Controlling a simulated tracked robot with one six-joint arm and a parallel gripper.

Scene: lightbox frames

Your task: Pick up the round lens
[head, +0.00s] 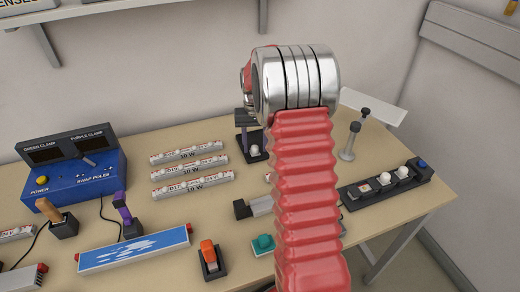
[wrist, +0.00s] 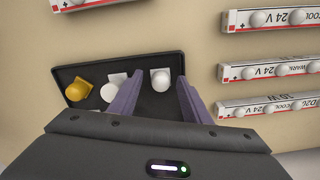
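In the wrist view, my gripper (wrist: 159,84) is open, its two purple-grey fingers apart over a black tray (wrist: 143,103). A small white rounded piece on a pale square (wrist: 160,79) shows between the fingertips; I see no contact. Left of it on the tray are another white rounded piece (wrist: 110,91) by a pale square and a yellow rounded piece (wrist: 77,89). I cannot tell for certain which of these is the round lens.
Lamp strips with white knobs (wrist: 270,73) lie right of the tray. In the head view, the table carries a blue control box (head: 75,180), labelled strips (head: 190,168), a blue-and-white panel (head: 134,248), an orange switch (head: 209,255) and a black strip with white knobs (head: 388,187).

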